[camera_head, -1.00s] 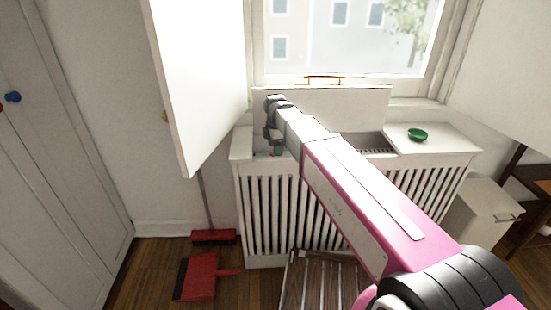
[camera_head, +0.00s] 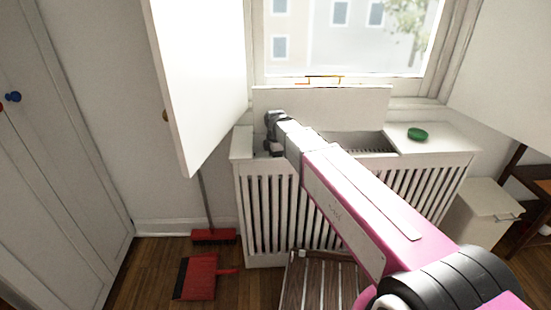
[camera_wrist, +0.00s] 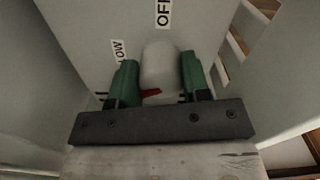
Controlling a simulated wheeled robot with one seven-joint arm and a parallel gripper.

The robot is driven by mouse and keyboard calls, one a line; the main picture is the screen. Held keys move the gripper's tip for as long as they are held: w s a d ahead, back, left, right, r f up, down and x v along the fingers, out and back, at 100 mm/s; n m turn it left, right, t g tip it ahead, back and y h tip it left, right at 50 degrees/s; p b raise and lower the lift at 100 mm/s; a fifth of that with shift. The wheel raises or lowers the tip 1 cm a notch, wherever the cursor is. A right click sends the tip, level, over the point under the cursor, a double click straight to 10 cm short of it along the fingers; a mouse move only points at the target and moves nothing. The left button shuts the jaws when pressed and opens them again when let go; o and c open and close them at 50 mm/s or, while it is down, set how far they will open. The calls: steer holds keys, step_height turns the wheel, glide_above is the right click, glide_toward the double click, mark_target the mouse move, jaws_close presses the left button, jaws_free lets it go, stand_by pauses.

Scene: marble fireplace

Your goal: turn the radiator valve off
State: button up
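The radiator valve (camera_wrist: 159,68) is a pale rounded knob with a small red mark near its lower side in the wrist view. Black lettering surrounds it: an OFF label (camera_wrist: 163,12) above and a LOW label (camera_wrist: 118,50) at upper left. Further lettering is partly covered by my fingers. My gripper (camera_wrist: 160,78) has green fingers on the left and right of the knob, close against both sides, and looks shut on it. In the head view, my gripper reaches down at the left end of the radiator cover (camera_head: 262,215); its fingertips and the valve are hidden there.
A white cabinet door (camera_head: 200,80) hangs open left of the arm. A raised panel (camera_head: 320,108) stands behind the cover's opening. A red dustpan (camera_head: 196,278) and broom (camera_head: 213,236) are on the floor.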

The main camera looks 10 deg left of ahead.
steer(key=shift+m, duration=0.3)
steer(key=m, duration=0.5)
steer(key=shift+s+m, duration=0.15)
steer(key=shift+m, duration=0.15)
steer(key=m, duration=0.5)
steer(key=shift+s, duration=0.15)
steer(key=m, duration=0.6)
steer(key=shift+s+a+m, duration=0.1)
steer(key=shift+a+m, duration=0.1)
steer(key=shift+m, duration=0.2)
steer(key=m, duration=0.6)
steer(key=shift+a, duration=0.15)
steer(key=o, duration=0.9)
